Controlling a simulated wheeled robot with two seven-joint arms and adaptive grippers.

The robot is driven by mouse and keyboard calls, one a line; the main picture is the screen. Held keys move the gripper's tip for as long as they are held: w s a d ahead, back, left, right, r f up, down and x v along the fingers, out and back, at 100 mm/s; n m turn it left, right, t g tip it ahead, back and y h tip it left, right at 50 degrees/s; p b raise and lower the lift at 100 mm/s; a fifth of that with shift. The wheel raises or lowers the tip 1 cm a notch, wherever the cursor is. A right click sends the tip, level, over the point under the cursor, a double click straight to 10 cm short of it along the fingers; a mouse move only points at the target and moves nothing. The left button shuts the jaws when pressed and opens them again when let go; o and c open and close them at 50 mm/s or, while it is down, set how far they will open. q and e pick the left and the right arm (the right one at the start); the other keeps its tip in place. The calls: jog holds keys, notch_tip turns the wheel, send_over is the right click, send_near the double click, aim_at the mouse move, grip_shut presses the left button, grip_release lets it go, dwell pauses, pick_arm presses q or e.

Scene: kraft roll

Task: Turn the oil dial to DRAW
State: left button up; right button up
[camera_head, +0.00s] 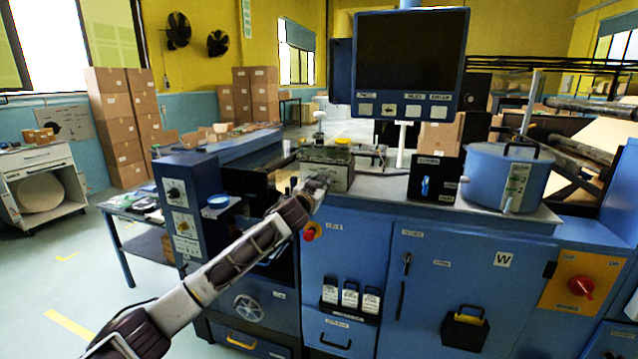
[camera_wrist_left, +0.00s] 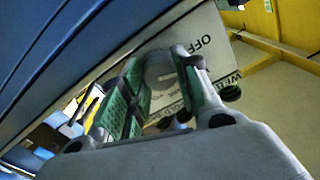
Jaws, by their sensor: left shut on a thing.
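My left gripper (camera_head: 317,184) reaches in from the left to the front of a grey box (camera_head: 340,179) with a yellow cap, on the machine's worktop. In the left wrist view its two green-padded fingers (camera_wrist_left: 160,66) are shut on the grey round dial (camera_wrist_left: 160,76), one finger on each side. The pale plate (camera_wrist_left: 205,42) behind the dial has the word OFF at its upper right and letters like WEB lower down. Other lettering below the dial is partly covered by the fingers. I cannot tell where the dial points. In the head view the gripper hides the dial.
A dark screen (camera_head: 411,62) stands above the worktop. A blue round tank (camera_head: 495,178) sits to the right. A blue control post (camera_head: 182,215) stands left of my arm. A red knob (camera_head: 310,233) is just below the gripper on the blue cabinet front.

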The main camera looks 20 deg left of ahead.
pick_arm(q)
jog(key=m+p, duration=0.8)
jog(key=m, duration=0.6)
jog(key=shift+m+p, duration=0.3)
jog(key=shift+p, duration=0.05)
jog(key=shift+f, duration=0.1)
jog(key=o, duration=1)
jog(key=shift+o, duration=0.2)
jog(key=s, duration=1.2)
jog(key=shift+a, duration=0.2)
